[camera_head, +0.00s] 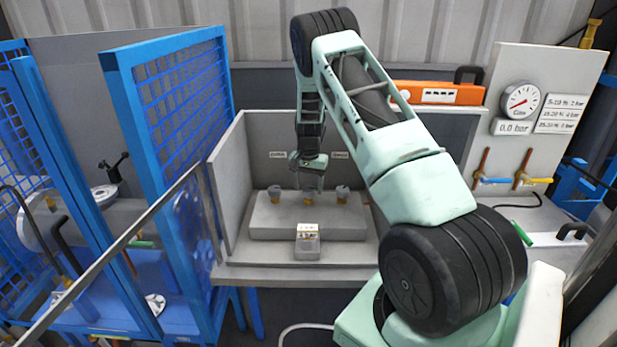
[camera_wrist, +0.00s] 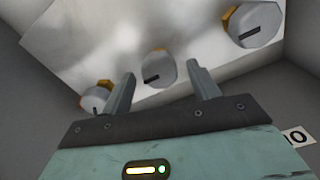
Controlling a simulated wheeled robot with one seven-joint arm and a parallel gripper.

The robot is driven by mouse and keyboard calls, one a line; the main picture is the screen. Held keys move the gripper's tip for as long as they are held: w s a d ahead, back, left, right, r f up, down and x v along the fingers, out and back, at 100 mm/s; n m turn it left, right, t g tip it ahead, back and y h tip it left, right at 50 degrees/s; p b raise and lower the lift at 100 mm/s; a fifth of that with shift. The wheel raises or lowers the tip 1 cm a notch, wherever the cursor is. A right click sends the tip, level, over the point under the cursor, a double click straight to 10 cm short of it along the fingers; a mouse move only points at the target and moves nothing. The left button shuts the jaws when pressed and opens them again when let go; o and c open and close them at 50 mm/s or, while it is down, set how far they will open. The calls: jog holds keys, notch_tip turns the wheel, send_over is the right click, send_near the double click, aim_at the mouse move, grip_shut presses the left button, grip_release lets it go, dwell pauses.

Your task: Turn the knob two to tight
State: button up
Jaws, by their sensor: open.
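Three grey knobs with orange-yellow bases stand in a row on a grey block (camera_head: 262,222). The middle knob (camera_head: 309,201) is partly hidden by my gripper (camera_head: 312,182), which points down at it. In the wrist view the middle knob (camera_wrist: 158,68) shows between the two open fingers of my gripper (camera_wrist: 160,72), with gaps on both sides. A dark pointer mark is on its face. I cannot tell whether the fingertips reach down around it. The left knob (camera_head: 274,194) and right knob (camera_head: 342,194) stand clear; the wrist view shows them at lower left (camera_wrist: 96,98) and upper right (camera_wrist: 254,24).
A small labelled grey box (camera_head: 307,246) sits in front of the knob block. Grey walls (camera_head: 228,185) enclose the bench at left and back. A blue mesh gate (camera_head: 180,110) stands left. A gauge (camera_head: 520,101) above a 0.0 bar label is at right.

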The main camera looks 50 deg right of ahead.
aim_at(308, 188)
notch_tip(308, 188, up, 17)
jog(key=b, duration=0.4)
jog(key=shift+r, duration=0.15)
jog(key=shift+a, duration=0.1)
jog(key=s+a+f+n+t, duration=0.1)
jog(key=s+a+n, duration=0.3)
jog(key=a, duration=0.7)
jog(key=s+a+f+n+t, duration=0.1)
jog(key=s+a+n, duration=0.25)
jog(key=a, duration=0.65)
jog(key=s+a+n+g, duration=0.1)
jog(key=s+a+n, duration=0.5)
jog(key=s+a, duration=0.5)
jog(key=s+a+n+g, duration=0.1)
jog(key=s+a+n, duration=0.6)
jog(key=s+a, duration=0.5)
jog(key=a, duration=0.5)
jog(key=shift+s+r+y, duration=0.15)
jog(key=shift+y, duration=0.15)
